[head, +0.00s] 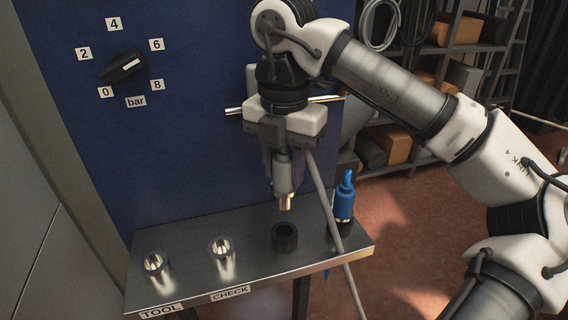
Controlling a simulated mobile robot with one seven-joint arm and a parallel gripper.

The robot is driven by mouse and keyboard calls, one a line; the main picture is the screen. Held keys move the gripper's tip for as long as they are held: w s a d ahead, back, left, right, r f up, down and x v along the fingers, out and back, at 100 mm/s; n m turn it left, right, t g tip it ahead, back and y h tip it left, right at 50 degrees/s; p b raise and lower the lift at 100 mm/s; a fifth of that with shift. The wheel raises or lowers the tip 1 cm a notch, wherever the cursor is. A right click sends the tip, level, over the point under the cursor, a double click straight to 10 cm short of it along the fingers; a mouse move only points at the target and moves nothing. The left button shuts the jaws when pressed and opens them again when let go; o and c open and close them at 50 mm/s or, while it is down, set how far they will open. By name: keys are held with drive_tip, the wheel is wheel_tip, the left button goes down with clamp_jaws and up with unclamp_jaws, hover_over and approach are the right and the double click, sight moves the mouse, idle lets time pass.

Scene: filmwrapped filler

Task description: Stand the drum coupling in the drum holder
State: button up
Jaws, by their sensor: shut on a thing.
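My gripper (283,150) points down and is shut on a grey coupling (283,178) with a copper-coloured tip, which I take to be the drum coupling. The coupling hangs upright in the air above the steel shelf. Below its tip, apart from it, a black round holder (285,240) with a dark opening stands on the shelf; it looks empty. I take it for the drum holder, though no label on it is readable. The fingertips are partly hidden against the coupling.
The steel shelf (190,283) also bears two shiny metal cups, one by the TOOL label (156,264) and one by the CHECK label (222,248). A grey hose or rod (328,215) slants down past the shelf. A blue panel (180,150) stands behind.

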sight(284, 208)
drive_tip(key=shift+f+b, duration=3.8)
drive_tip(key=shift+f, duration=0.95)
drive_tip(key=shift+f+b, duration=0.3)
drive_tip(key=o, duration=1.1)
drive_tip(key=shift+o, duration=0.2)
